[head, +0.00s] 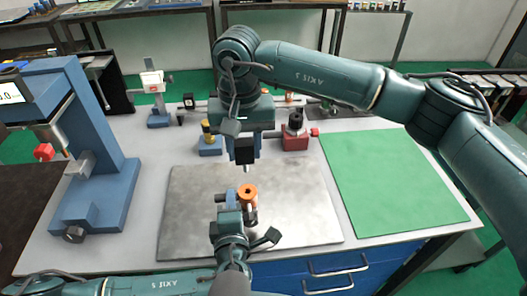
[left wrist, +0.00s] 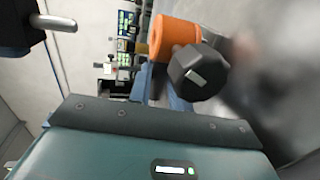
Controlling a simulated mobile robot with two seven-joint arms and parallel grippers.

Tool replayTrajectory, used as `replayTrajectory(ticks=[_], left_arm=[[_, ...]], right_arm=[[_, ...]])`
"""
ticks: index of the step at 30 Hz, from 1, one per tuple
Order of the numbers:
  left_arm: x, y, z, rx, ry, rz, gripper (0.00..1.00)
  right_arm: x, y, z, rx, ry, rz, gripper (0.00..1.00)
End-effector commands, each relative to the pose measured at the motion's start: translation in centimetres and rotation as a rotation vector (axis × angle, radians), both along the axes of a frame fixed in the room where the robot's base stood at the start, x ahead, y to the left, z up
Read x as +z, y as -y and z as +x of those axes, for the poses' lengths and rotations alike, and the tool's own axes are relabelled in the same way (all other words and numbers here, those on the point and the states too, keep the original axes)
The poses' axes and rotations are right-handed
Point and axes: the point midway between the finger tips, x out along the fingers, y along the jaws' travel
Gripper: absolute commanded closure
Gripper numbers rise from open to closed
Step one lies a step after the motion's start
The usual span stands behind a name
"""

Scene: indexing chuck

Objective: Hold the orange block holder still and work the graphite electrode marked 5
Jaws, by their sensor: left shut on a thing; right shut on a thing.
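The orange block holder (head: 248,192) stands on the grey metal plate, with a dark knob at its side. In the left wrist view it is an orange cylinder (left wrist: 174,36) with a dark faceted knob (left wrist: 198,72) in front. My left gripper (head: 235,202) is shut on the holder from the near left; the contact is partly hidden. My right gripper (head: 244,138) is shut on a black block (head: 244,152), apparently the graphite electrode, with a metal pin pointing down. It hangs above and behind the holder, apart from it. Its marking cannot be read.
The metal plate (head: 190,215) is mostly bare. A blue holder (head: 209,147) and a red holder (head: 295,140) stand behind it. A blue machine stand (head: 107,180) is at the left. A green mat (head: 390,185) lies clear at the right.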

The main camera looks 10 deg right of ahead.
Motion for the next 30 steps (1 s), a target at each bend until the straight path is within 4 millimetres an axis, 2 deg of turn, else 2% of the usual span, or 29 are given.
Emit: replayTrajectory(ticks=[1, 11, 30], left_arm=[[-0.5, 0.0, -0.2, -0.002, -0.012, 0.005, 1.00], [-0.5, 0.0, -0.3, -0.002, -0.013, 0.005, 1.00], [-0.6, 0.0, -0.3, -0.002, -0.013, 0.005, 1.00]], right_arm=[[0.0, 0.0, 0.0, 0.000, 0.000, 0.000, 0.91], [-0.3, 0.1, 0.0, 0.000, 0.000, 0.000, 0.91], [-5.4, 0.1, 0.0, 0.000, 0.000, 0.000, 0.91]])
